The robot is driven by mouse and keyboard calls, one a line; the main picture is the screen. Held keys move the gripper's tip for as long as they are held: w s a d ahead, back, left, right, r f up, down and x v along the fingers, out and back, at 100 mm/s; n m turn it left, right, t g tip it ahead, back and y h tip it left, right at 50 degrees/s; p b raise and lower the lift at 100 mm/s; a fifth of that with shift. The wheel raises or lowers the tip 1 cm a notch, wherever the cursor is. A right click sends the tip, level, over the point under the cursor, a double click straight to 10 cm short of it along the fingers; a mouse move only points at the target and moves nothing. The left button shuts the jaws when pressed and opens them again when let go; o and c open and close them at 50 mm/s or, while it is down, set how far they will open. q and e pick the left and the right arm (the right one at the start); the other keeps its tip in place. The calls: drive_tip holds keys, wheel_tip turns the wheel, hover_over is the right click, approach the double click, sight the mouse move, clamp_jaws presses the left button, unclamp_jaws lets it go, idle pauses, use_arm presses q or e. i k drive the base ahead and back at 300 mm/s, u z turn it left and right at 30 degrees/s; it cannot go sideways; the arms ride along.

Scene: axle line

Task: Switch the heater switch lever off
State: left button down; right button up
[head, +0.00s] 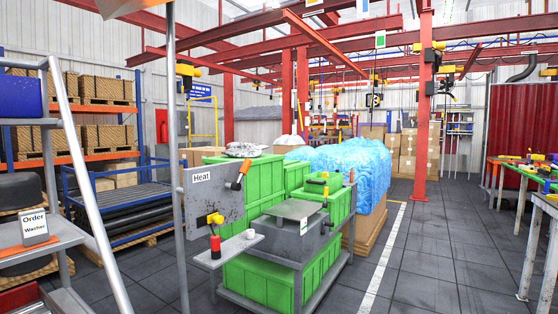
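A grey metal panel (205,203) stands at the centre left, with a white sign (201,178) on it reading "Heat". A lever with an orange handle (239,173) is at the panel's upper right edge and slants up to the right. A yellow part (214,218) sits lower on the panel; I cannot tell what it is. Neither of my grippers is in view.
A small grey shelf (230,251) below the panel holds a red item (215,247) and a white one. Green crates (262,278) fill a cart behind it. A thin grey post and metal steps (30,240) stand left. The floor (435,255) on the right is clear.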

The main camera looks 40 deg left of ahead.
sight(236, 186)
drive_tip(key=u, duration=0.15)
drive_tip(key=i, duration=0.9)
drive_tip(key=u, duration=1.1)
drive_tip(key=i, duration=0.85)
drive_tip(key=u, duration=0.7)
